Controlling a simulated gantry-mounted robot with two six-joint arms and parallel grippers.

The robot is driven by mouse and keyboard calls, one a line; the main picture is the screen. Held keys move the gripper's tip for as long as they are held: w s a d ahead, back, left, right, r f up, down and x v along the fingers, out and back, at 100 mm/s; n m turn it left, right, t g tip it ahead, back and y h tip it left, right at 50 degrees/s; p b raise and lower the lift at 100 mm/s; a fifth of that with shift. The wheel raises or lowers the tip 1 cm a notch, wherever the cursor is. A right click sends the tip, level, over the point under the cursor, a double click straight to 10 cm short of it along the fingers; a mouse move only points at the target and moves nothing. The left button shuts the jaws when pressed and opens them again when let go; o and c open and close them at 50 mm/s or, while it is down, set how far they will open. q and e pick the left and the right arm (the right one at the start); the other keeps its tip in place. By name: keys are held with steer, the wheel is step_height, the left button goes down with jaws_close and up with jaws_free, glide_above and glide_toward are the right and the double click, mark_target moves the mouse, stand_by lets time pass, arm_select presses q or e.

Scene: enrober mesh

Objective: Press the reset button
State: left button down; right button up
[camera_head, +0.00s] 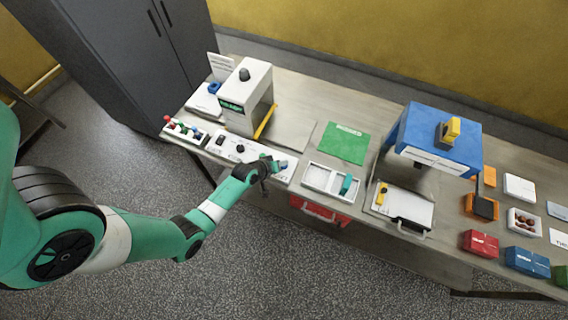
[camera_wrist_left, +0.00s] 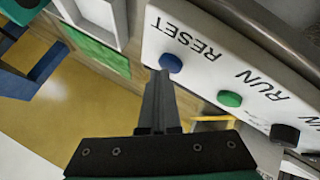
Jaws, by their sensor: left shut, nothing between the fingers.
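The blue reset button (camera_wrist_left: 171,63) sits on a white control panel (camera_wrist_left: 215,62) beside the printed word RESET in the left wrist view. A green button (camera_wrist_left: 230,99) and a black knob (camera_wrist_left: 284,134) are farther along the panel, near RUN lettering. My left gripper (camera_wrist_left: 160,76) is shut and empty, its tips right at the blue button's edge in this view. I cannot tell whether they touch it. In the head view my left gripper (camera_head: 276,166) is over the right end of the panel (camera_head: 223,147) and partly hides it. My right gripper is not in view.
A white machine (camera_head: 247,92) with a yellow bar stands behind the panel. A tray (camera_head: 318,178) and a green mat (camera_head: 343,142) lie to the right, then a blue machine (camera_head: 437,137). A red bin (camera_head: 320,211) hangs at the table's front edge.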

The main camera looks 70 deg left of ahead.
arm_select(q)
steer(key=shift+r+p, duration=0.5)
steer(key=shift+r, duration=0.2)
steer(key=shift+r, duration=0.1)
step_height(320, 180, up, 5)
steer(key=p, duration=0.5)
stand_by(0.5)
